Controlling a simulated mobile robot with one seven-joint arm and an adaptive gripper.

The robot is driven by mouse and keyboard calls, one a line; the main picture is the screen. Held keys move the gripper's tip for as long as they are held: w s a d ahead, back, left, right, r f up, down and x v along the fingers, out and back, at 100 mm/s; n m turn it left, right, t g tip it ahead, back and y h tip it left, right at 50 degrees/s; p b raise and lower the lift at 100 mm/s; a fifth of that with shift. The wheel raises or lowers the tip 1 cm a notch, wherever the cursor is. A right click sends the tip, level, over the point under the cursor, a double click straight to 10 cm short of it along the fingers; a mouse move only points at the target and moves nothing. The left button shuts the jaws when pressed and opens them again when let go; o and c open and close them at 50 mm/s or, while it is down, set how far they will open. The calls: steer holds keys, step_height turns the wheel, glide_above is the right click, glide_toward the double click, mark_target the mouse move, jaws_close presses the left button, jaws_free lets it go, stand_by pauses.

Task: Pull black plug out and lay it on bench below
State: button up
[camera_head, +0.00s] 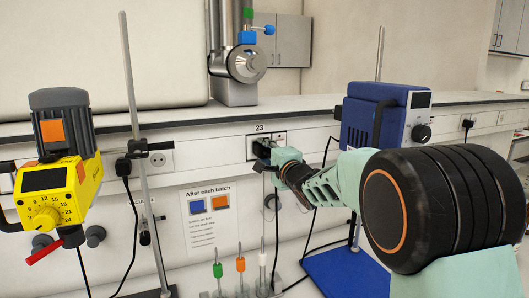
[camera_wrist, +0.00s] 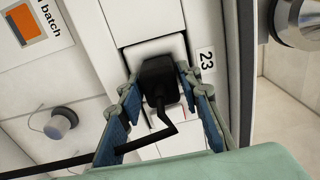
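The black plug (camera_head: 261,148) sits in the wall socket under the label 23. In the wrist view, the plug (camera_wrist: 160,82) lies against the white socket plate (camera_wrist: 153,50), with its cable bending down and left. My gripper (camera_head: 272,155) reaches it from the right in the head view. The fingers partly hide the plug in the head view. Little of the bench below shows.
A yellow stirrer (camera_head: 52,195) with a metal stand is on the left. A blue device (camera_head: 385,115) stands on the right, above a blue base plate (camera_head: 345,272). Several small coloured-top tools (camera_head: 240,265) stand upright below the socket. A ledge (camera_head: 180,117) runs above the sockets.

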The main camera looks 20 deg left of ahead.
mark_target(266, 152)
jaws_close()
steer(key=shift+d+f, duration=0.1)
steer(key=shift+s+d, duration=0.2)
steer(key=shift+s, duration=0.1)
steer(key=shift+s+d, duration=0.15)
steer(key=shift+s, duration=0.05)
stand_by(0.7)
steer(key=shift+b+v, duration=0.3)
steer(key=shift+v, duration=1.3)
